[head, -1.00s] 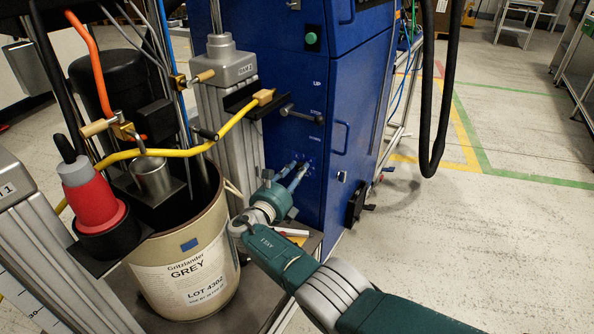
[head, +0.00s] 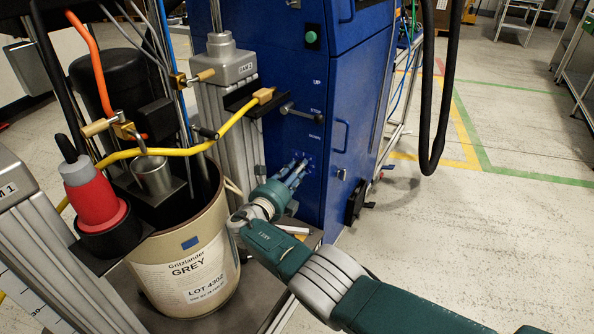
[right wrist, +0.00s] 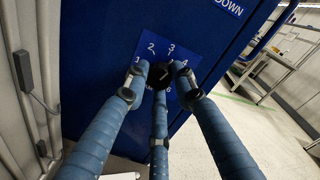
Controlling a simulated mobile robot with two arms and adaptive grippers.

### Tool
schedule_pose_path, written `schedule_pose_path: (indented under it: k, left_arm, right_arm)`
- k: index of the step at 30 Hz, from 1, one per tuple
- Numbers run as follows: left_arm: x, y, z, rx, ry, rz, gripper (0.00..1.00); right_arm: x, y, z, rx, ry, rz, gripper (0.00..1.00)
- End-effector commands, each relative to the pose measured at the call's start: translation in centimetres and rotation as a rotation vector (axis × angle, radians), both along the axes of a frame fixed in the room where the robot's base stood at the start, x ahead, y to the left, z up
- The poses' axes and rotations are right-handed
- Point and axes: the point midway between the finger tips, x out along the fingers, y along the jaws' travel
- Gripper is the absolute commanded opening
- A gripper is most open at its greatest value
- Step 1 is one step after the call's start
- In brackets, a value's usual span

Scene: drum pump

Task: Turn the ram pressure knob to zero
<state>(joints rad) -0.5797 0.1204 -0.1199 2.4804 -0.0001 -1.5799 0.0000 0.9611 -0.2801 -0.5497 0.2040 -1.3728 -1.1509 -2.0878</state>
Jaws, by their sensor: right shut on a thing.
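The ram pressure knob is a small black round knob (right wrist: 161,77) on a numbered dial plate on the blue cabinet, seen in the right wrist view. Numerals 1, 2, 3, 4 and 6 can be read around it; others are hidden by the fingers. A pale mark shows on the knob, but its exact setting is hard to tell. My right gripper (right wrist: 160,84) has its three blue fingers closed around the knob. In the head view my right gripper (head: 302,166) reaches the cabinet's lower front, and its fingers hide the knob. My left gripper is not in view.
The blue cabinet (head: 290,110) carries a black lever (head: 300,112) beside UP, STOP and DOWN labels, above the knob. The floor at right is clear.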

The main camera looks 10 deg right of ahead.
Motion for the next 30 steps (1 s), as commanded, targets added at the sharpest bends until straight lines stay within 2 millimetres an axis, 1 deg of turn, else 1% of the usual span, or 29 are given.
schedule_pose_path:
  k: [1, 3, 4, 14, 20, 26, 27, 30]
  left_arm:
    - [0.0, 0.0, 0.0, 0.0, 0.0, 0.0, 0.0]
    - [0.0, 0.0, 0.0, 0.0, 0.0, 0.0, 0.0]
    - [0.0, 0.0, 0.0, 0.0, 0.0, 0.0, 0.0]
    - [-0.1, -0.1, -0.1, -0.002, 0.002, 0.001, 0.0]
    - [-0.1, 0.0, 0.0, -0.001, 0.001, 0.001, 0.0]
    - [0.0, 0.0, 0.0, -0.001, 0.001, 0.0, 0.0]
    - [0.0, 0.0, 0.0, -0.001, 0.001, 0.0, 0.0]
    - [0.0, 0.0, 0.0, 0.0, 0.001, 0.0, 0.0]
  right_arm:
    - [0.2, 0.1, 0.4, -0.002, -0.007, 0.005, 0.28]
    - [0.2, 0.1, 0.4, -0.002, -0.007, 0.005, 0.42]
    - [0.2, 0.1, 0.4, -0.002, -0.007, 0.005, 0.45]
    - [0.0, 0.1, 0.1, 0.001, -0.003, 0.002, 0.45]
    - [-0.6, 0.8, 0.1, 0.002, -0.005, 0.003, 0.45]
    - [-2.0, 1.8, 0.2, 0.003, -0.004, 0.003, 0.45]
    - [-2.5, 2.4, 0.2, 0.003, -0.005, 0.005, 0.45]
    - [-3.5, 3.3, 0.3, 0.002, -0.004, 0.004, 0.45]
